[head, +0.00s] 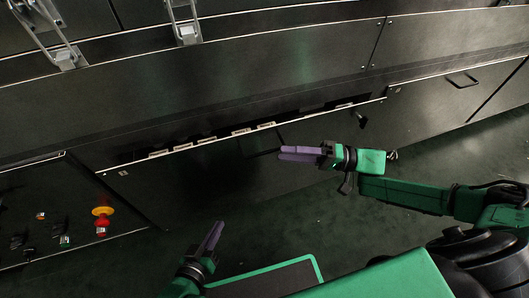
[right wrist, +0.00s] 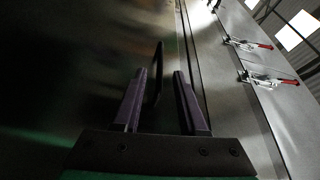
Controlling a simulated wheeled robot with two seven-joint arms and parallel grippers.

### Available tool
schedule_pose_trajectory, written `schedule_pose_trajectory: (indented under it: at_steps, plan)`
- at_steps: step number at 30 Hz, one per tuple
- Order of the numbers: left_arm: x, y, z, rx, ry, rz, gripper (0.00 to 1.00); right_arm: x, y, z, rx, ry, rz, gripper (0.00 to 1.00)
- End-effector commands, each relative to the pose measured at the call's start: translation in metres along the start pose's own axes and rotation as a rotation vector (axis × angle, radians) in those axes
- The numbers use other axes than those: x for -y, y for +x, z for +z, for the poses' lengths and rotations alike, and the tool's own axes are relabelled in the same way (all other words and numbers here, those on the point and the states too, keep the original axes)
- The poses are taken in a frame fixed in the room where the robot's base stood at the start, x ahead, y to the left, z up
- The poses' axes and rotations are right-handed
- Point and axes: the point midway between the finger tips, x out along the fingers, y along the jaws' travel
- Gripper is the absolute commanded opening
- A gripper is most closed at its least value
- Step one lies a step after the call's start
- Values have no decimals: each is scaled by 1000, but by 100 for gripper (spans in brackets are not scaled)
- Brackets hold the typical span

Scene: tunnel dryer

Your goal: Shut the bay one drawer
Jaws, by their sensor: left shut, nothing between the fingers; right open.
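The dark drawer (head: 190,185) in the middle of the cabinet stands slightly open. A narrow gap along its top edge shows a row of pale pieces inside. Its dark handle (head: 262,153) is faint against the front. My right gripper (head: 282,153) is open in front of the drawer, close to the handle. In the right wrist view the dark handle bar (right wrist: 158,70) shows between the two purple fingers of my right gripper (right wrist: 160,75); I cannot tell whether they touch it. My left gripper (head: 219,226) is shut and empty, low in front of the drawer, apart from it.
Another panel with a handle (head: 461,79) is to the right. A control panel with a red and yellow button (head: 102,221) is at the lower left. Clamps (head: 187,33) stand on the upper surface. The dark green floor (head: 390,240) in front looks clear.

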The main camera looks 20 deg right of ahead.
Motion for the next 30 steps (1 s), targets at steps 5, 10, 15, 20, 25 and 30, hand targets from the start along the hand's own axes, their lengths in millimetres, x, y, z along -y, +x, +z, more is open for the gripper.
schedule_pose_trajectory:
  at_steps: [5, 10, 15, 20, 25, 30]
  plan:
    - [4, 5, 12, -15, -4, -1, 0, -2, 43, 1, 1, -2, -5, 42]
    - [6, 7, 14, -26, -7, -1, 0, -1, 61, 1, 1, -1, -1, 42]
    - [5, 6, 13, -27, -9, -1, 0, 0, 63, 0, 0, 0, 1, 42]
    - [5, 6, 13, -27, -9, -1, 0, 0, 62, 0, 0, -1, 1, 7]
    - [5, 6, 13, -26, -9, -1, 0, 0, 62, 0, 0, -1, 1, 0]
    - [5, 7, 13, -26, -8, -1, 0, 0, 62, 0, 0, -1, 1, 0]
